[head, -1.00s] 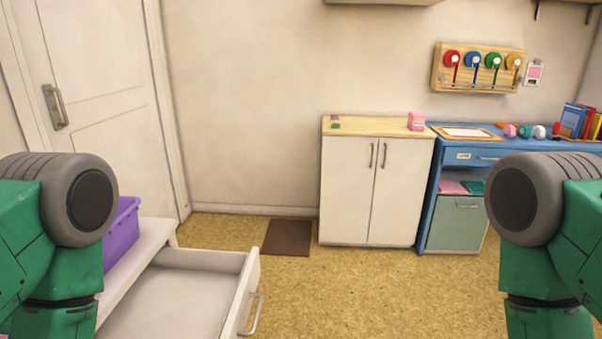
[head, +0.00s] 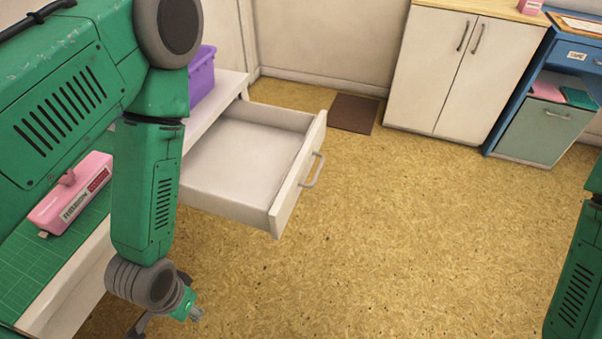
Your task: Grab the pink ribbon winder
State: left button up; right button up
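A long pink block with a dark label and a small knob on top, which looks like the pink ribbon winder (head: 72,196), lies on the green cutting mat at the left. My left arm hangs in front of the white worktop and partly covers that area. My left gripper (head: 166,318) is low at the bottom edge, to the right of and below the winder, apart from it. It is partly cut off, and its opening is unclear. My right forearm shows at the right edge; its gripper is out of view.
An open, empty white drawer (head: 240,160) juts out beside the worktop, with a purple bin (head: 202,76) behind it. The green mat (head: 30,262) covers the near worktop. A white cabinet (head: 450,75) and blue desk (head: 508,112) stand at the back. The middle floor is clear.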

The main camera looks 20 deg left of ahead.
aim_at(63, 204)
jog(key=k+j+u, duration=0.1)
jog(key=u, duration=1.75)
